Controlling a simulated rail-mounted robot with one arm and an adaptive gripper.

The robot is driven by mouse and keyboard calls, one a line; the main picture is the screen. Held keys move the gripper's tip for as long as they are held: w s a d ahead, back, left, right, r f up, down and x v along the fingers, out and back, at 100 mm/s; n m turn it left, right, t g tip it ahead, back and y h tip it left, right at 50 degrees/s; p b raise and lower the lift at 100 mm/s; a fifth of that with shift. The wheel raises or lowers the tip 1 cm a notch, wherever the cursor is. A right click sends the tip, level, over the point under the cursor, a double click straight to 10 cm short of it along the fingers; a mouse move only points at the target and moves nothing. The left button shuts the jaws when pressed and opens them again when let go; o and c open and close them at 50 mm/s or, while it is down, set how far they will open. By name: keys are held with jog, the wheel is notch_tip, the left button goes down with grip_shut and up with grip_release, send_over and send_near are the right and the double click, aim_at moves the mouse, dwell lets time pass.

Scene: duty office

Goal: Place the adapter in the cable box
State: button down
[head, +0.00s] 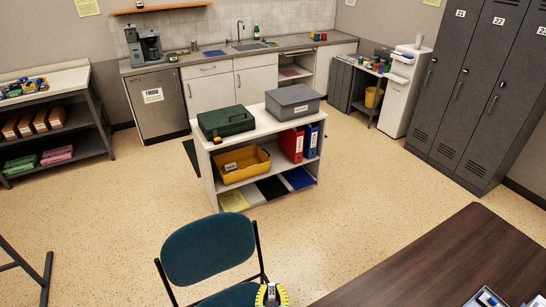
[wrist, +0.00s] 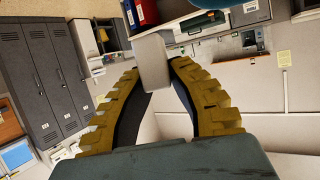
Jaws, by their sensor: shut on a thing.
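My gripper (wrist: 152,80) is shut on a small pale grey block, which I take to be the adapter (wrist: 152,58), held between the yellow ridged fingertips in the wrist view. No box carries a readable cable label. A yellow bin (head: 232,179) with a white label sits on the cart's middle shelf. A grey lidded box (head: 294,106) and a green case (head: 226,122) stand on the cart top.
The white cart (head: 262,124) stands mid-room, with red and blue binders (head: 311,138) on its shelf. A teal chair (head: 208,247) stands in front of it. A dark desk (head: 445,262) fills the lower right. Lockers (head: 485,85) stand at right. Floor around the cart is mostly free.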

jog(key=s+r+p, duration=0.5)
jog(key=r+p, duration=0.9)
jog(key=shift+s+d+r, duration=0.15)
jog(key=shift+s, duration=0.05)
jog(key=shift+d, duration=0.1)
